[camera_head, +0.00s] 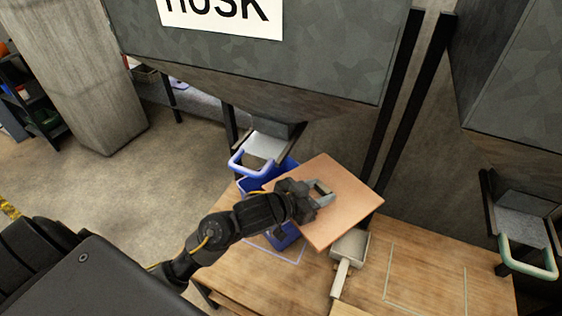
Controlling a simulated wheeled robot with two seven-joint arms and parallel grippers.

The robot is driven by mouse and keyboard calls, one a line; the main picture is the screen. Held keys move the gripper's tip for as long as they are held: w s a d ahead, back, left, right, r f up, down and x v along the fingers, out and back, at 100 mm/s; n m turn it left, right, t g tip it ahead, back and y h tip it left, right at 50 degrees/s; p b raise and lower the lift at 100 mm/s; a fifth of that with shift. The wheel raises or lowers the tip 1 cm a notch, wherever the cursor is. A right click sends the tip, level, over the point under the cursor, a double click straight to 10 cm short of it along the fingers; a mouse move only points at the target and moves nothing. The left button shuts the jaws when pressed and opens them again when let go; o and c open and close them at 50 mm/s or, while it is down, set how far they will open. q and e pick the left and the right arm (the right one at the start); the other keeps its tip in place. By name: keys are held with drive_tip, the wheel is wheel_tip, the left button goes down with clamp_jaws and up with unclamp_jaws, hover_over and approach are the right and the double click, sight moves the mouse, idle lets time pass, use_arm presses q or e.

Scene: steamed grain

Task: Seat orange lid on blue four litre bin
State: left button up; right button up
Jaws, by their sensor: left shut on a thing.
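The orange lid (345,205), a flat pale orange square plate, is in my left gripper (322,194), which is shut on it. The lid is tilted in the picture and appears held above the wooden table. The blue bin (254,187) stands behind and left of the lid, under a chute. My left arm and the lid hide much of the bin, so its opening is only partly seen. The lid overlaps the bin's right side in the picture; I cannot tell whether they touch. My right gripper is not in view.
The wooden table (425,262) has pale marked outlines, with an empty one at right. A light scoop (347,252) lies just below the lid. A blue-handled chute (262,148) hangs over the bin, under a grey hopper (290,45). A green-handled chute (525,225) is at far right.

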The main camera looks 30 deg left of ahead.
use_arm(q)
drive_tip(key=w+a+f+y, duration=0.1)
drive_tip(key=w+a, duration=0.2)
drive_tip(key=a, duration=0.4)
drive_tip(key=w+a+f, duration=0.1)
drive_tip(key=w+a, duration=0.3)
drive_tip(key=a, duration=0.4)
wheel_tip(320, 180, down, 9)
drive_tip(key=b, duration=1)
drive_tip(key=shift+r+n, duration=0.2)
drive_tip(key=shift+n, duration=0.2)
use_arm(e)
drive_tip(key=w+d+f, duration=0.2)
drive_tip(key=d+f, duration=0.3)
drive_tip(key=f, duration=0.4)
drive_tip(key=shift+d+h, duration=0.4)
use_arm(q)
drive_tip(key=shift+a, duration=0.1)
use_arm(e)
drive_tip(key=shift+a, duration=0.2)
